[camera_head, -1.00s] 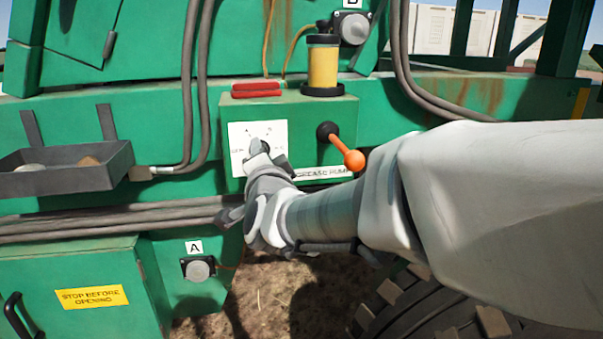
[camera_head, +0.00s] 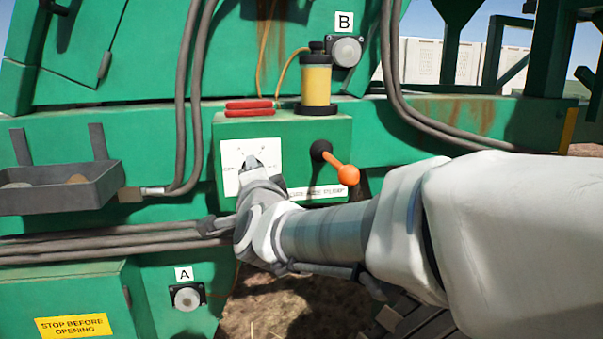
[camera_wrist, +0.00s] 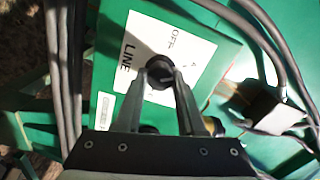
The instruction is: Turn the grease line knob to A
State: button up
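The grease line knob (camera_wrist: 158,66) is a dark round knob on a white label plate (camera_head: 233,155), on the front of a green box. In the wrist view the plate shows "LINE", "OFF" and a letter that looks like A. My gripper (camera_head: 252,166) is at the knob. In the wrist view its two fingertips (camera_wrist: 160,75) are apart, one on each side of the knob. I cannot tell whether they press on it. The fingers hide part of the knob and plate, and its pointer setting is not clear.
A yellow canister (camera_head: 316,86) and red bars (camera_head: 249,108) are on the box. Fittings labelled A (camera_head: 186,297) and B (camera_head: 345,51) sit below and above. A grey tray (camera_head: 60,190) and hoses are at left.

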jog(key=o, duration=0.5)
jog(key=shift+c, duration=0.2)
jog(key=shift+s, duration=0.1)
jog(key=p+v, duration=0.3)
jog(key=v, duration=1.4)
jog(key=shift+s, duration=0.1)
jog(key=s+d+f+n+g+h, duration=0.2)
jog(key=s+d+f+n+g, duration=0.4)
jog(key=d, duration=0.4)
jog(key=s+d+f+n+g+h, duration=0.25)
jog(key=d+f+n+g, duration=0.4)
jog(key=d, duration=0.35)
notch_tip(320, 180, up, 20)
jog(key=s+p, duration=0.1)
jog(key=p, duration=2)
jog(key=shift+t+p, duration=0.35)
